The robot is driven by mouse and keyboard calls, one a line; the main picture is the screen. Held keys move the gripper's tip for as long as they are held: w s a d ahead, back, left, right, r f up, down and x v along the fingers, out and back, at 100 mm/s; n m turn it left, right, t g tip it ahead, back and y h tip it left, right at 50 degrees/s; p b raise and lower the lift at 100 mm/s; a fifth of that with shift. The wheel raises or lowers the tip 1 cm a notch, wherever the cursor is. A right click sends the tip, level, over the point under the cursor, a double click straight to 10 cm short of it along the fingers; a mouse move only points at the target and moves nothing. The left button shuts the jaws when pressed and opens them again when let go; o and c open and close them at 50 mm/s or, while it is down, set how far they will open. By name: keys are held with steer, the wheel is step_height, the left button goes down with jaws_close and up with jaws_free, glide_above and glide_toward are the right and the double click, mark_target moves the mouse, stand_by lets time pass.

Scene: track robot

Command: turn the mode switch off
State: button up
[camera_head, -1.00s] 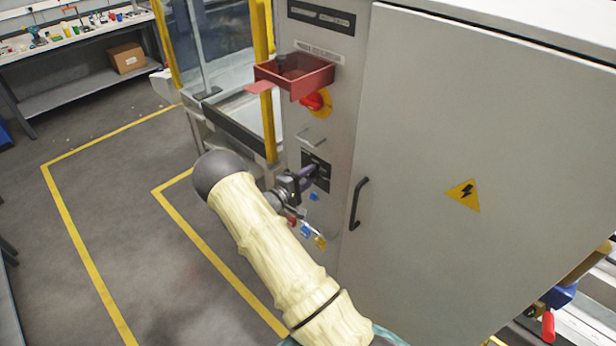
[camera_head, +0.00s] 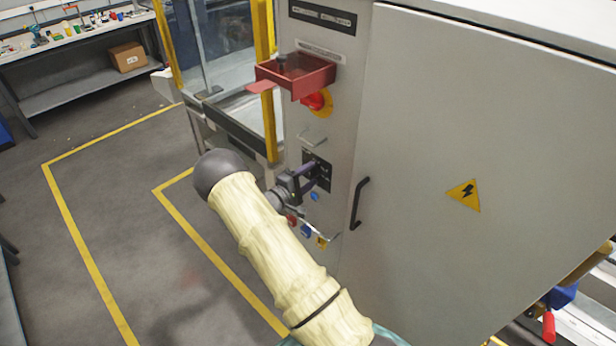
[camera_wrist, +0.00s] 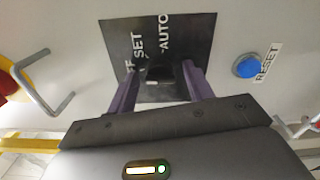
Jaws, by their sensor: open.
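The mode switch (camera_wrist: 158,72) is a small dark knob on a black plate (camera_wrist: 183,28) lettered SET and AUTO, with a third label partly hidden and reading "FF". Which label the knob points to is not clear. In the wrist view my gripper (camera_wrist: 160,80) is open, with one purple finger on each side of the knob. I cannot tell whether either finger touches it. In the head view my gripper (camera_head: 311,179) is at the plate on the cabinet's narrow face, and the knob is largely hidden.
A blue RESET button (camera_wrist: 247,66) sits right of the plate. A wire handle (camera_head: 312,138), red rotary switch (camera_head: 316,101) and red tray (camera_head: 297,76) are above it. Coloured tags (camera_head: 306,231) hang below. The cabinet door handle (camera_head: 358,204) is to the right. Floor at left is clear.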

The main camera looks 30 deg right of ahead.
steer(key=b+v, duration=0.4)
steer(key=v, duration=1.3)
steer(key=shift+a+b, duration=0.2)
steer(key=shift+b, duration=0.15)
